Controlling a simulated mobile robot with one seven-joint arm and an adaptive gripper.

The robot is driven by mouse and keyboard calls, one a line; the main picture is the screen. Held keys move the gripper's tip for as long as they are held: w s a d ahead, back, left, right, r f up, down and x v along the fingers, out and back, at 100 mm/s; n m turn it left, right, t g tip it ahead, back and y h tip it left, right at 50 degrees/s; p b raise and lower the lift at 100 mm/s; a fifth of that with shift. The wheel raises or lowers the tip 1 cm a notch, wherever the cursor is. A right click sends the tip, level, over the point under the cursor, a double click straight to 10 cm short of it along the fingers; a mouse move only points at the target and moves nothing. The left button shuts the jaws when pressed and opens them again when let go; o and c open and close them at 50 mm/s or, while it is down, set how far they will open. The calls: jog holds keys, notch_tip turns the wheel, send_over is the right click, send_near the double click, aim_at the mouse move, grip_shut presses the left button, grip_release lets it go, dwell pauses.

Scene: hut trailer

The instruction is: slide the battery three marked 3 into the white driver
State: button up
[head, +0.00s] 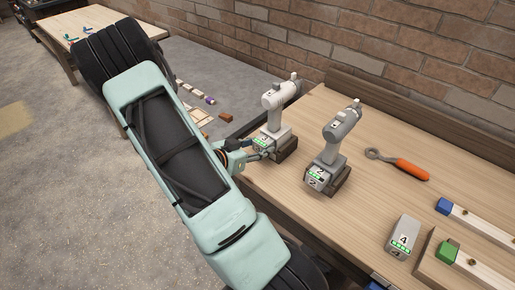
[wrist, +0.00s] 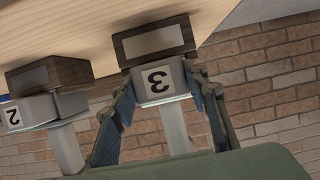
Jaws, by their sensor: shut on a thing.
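The white driver (head: 279,96) stands upright on a dark wooden block at the bench's left edge; its handle (wrist: 176,130) shows upside down in the wrist view. The pale battery three (head: 262,140), marked 3, is at the foot of the handle, facing my arm. In the wrist view battery three (wrist: 158,84) sits between my two fingers. My gripper (head: 254,151) is shut on battery three, one finger on each side (wrist: 164,92). The battery lines up with the driver's foot, but I cannot tell whether it is fully seated; the joint is partly hidden.
A grey driver (head: 342,130) with battery two (head: 318,177) stands close to the right on its own block. An orange-handled wrench (head: 408,168) lies behind it. Battery four (head: 403,233) stands at the front right near wooden rails. The brick wall (head: 400,50) runs behind.

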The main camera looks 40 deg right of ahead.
jog(key=o, duration=1.5)
jog(key=shift+a, duration=0.1)
jog(key=shift+s+a+p, duration=0.15)
jog(key=shift+a+p, duration=0.2)
jog(key=shift+a, duration=1.1)
jog(key=shift+s+a+p, duration=0.1)
jog(key=shift+a+p, duration=0.25)
jog(key=shift+a, duration=1.1)
jog(key=shift+r+p+v, duration=0.2)
jog(key=shift+p+v, duration=0.65)
jog(key=shift+v, duration=0.6)
jog(key=shift+r+p+v, duration=0.2)
jog(key=shift+p+v, duration=0.65)
jog(key=shift+v, duration=0.6)
jog(key=shift+d, duration=0.15)
